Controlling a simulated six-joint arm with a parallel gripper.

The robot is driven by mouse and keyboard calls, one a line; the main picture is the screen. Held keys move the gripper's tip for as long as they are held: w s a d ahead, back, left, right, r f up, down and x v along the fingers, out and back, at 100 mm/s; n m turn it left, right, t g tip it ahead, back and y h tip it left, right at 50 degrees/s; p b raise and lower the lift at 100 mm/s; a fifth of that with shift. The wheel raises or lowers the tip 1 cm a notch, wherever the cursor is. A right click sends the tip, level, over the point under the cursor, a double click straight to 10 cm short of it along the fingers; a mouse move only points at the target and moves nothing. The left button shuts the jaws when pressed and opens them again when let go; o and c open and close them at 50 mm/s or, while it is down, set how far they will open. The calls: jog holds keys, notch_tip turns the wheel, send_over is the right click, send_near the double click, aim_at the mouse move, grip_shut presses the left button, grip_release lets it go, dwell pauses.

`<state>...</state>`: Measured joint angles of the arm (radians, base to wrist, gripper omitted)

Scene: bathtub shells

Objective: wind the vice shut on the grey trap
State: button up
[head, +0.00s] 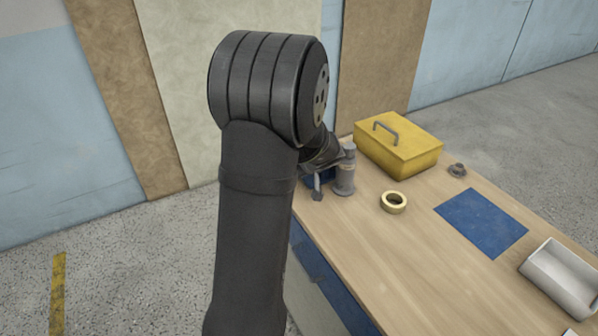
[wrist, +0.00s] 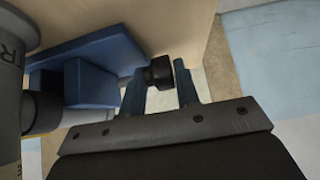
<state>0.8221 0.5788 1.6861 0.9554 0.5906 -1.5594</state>
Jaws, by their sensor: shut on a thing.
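The blue vice (wrist: 105,50) is at the table edge in the wrist view, with its blue blocks at upper left. In the head view only a bit of blue (head: 320,179) shows beside my arm. The grey trap (wrist: 12,70), a lettered grey cylinder, is at the left edge of the wrist view and stands upright in the head view (head: 344,178). A dark round part lies between it and the vice; I cannot tell whether the jaws touch the trap. My gripper (wrist: 162,74) is shut on the dark knob (wrist: 157,72) of the vice handle.
A yellow toolbox (head: 400,155) stands behind the trap. A tape roll (head: 393,194), a small grey part (head: 457,170), a blue mat (head: 480,222) and a white tray (head: 550,285) lie to the right. The table front (head: 400,265) is clear. My arm hides its left edge.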

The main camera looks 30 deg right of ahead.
jog(key=shift+a+f, duration=0.1)
jog(key=shift+a, duration=0.3)
jog(key=o, duration=0.8)
jog(key=shift+c, duration=0.2)
jog(key=shift+d, duration=0.15)
jog(key=v, duration=1.7)
jog(key=shift+r, duration=0.25)
jog(key=shift+d, duration=0.15)
jog(key=x, duration=1.7)
jog(key=shift+f, duration=0.15)
